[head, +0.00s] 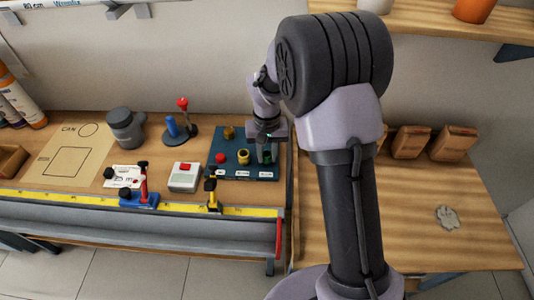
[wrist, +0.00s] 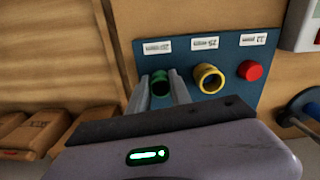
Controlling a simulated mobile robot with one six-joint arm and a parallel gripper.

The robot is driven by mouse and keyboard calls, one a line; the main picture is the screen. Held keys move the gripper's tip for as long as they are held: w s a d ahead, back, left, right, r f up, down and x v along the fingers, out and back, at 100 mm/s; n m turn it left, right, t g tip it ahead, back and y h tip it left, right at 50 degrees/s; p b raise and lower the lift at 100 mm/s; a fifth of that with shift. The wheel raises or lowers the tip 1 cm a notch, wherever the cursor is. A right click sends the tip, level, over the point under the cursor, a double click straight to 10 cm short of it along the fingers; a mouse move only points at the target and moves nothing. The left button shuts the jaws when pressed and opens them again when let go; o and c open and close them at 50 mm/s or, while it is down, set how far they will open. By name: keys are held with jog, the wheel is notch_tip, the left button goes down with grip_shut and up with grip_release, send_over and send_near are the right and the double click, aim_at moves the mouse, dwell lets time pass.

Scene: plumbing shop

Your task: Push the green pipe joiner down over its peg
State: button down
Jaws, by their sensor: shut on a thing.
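The green pipe joiner (wrist: 160,84) stands between the two fingers of my gripper (wrist: 160,90) in the wrist view, above the blue board (wrist: 225,88). My gripper is shut on it. Its open dark end faces the camera. The fingers hide its lower part, so I cannot tell how far down over its peg it sits. In the head view my gripper (head: 266,152) points down at the right end of the blue board (head: 235,177), and the joiner is mostly hidden there.
A yellow joiner (wrist: 209,77) and a red piece (wrist: 250,70) stand on the board beside the green one. A brass piece (head: 229,132) is at its back. A white box with a red button (head: 184,176) is to the left. Paper bags (head: 411,142) stand on the right bench.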

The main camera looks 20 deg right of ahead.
jog(key=c, duration=1.1)
grip_release()
notch_tip(320, 180, up, 17)
jog(key=p, duration=0.6)
jog(key=shift+r, duration=0.2)
jog(key=s+a+r+m+t+y+b, duration=0.1)
jog(key=s+r+t, duration=0.1)
jog(key=s+r, duration=0.3)
jog(key=s+a+r+t+b, duration=0.1)
jog(key=s+r+b, duration=0.15)
jog(key=s, duration=0.45)
jog(key=s+a+t, duration=0.1)
jog(key=s, duration=0.5)
jog(key=s+f+m+t+y+b, duration=0.1)
jog(key=s, duration=0.6)
jog(key=shift+a+f+t, duration=0.3)
jog(key=shift+a+t, duration=0.1)
